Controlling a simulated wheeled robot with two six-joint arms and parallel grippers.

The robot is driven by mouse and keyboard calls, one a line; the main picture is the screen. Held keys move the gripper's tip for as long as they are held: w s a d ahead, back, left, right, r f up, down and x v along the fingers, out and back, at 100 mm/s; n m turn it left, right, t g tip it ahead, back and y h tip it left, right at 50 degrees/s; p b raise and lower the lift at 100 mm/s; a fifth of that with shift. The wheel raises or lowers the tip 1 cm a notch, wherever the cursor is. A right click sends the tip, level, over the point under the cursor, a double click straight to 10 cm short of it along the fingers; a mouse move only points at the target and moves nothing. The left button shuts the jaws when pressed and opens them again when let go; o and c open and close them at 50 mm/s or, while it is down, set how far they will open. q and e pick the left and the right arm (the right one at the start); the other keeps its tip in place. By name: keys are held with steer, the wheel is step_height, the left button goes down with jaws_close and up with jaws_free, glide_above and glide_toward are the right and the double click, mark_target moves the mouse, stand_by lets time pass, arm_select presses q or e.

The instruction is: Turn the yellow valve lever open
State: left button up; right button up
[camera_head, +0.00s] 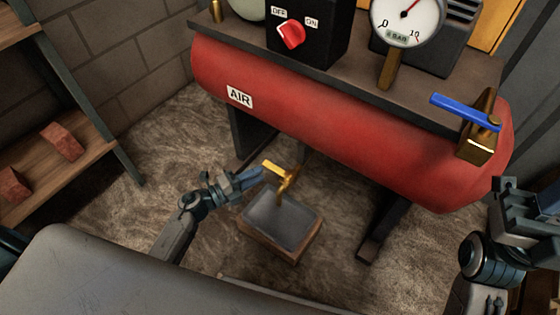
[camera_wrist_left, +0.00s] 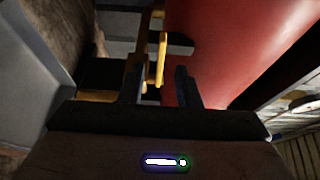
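The yellow valve lever (camera_head: 273,167) sits on a brass drain valve (camera_head: 286,187) under the red air tank. My left gripper (camera_head: 260,177) reaches in from the left, its fingertips close to the lever. In the left wrist view the yellow lever (camera_wrist_left: 161,60) shows upright just beyond the fingertips, in line with the gap between them. The two fingers of my left gripper (camera_wrist_left: 160,84) stand apart with nothing held. My right gripper (camera_head: 528,200) is at the right edge, below the tank's right end, partly cut off; its finger opening is unclear.
The red tank (camera_head: 320,110) spans above the valve. A tray (camera_head: 281,222) stands on the floor below it. A blue lever (camera_head: 465,110) is at the tank's right end, with a gauge (camera_head: 407,20) and red switch (camera_head: 291,34) above. A wooden shelf (camera_head: 70,165) is at left.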

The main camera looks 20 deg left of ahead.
mark_target(277, 170)
arm_select(q)
steer(key=b+x, duration=0.1)
steer(key=x, duration=0.7)
steer(key=shift+w, duration=0.1)
jaws_close()
